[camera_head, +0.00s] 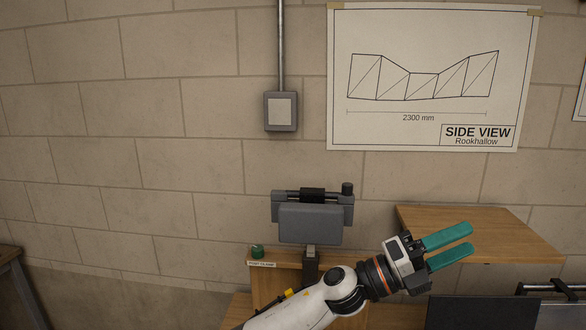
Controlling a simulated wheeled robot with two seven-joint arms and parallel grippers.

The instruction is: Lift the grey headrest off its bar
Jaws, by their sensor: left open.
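The grey headrest (310,224) is a rounded pad in the middle of the head view. It sits at a dark horizontal bar (288,194) with a black collar in its middle and a black knob at its right end. A dark post (311,262) stands below the pad. How the pad fixes to the bar is hidden behind its front. My left gripper (468,238) has two teal fingers, spread apart and empty. It is to the right of the headrest and slightly lower, pointing right, clear of it. My right gripper is not in view.
A wooden board (490,227) lies behind my left gripper. A green knob (257,250) sits above a small label on a wooden stand (273,282). A dark panel (475,313) is at the lower right. The wall holds a grey box (280,111) and a drawing (430,75).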

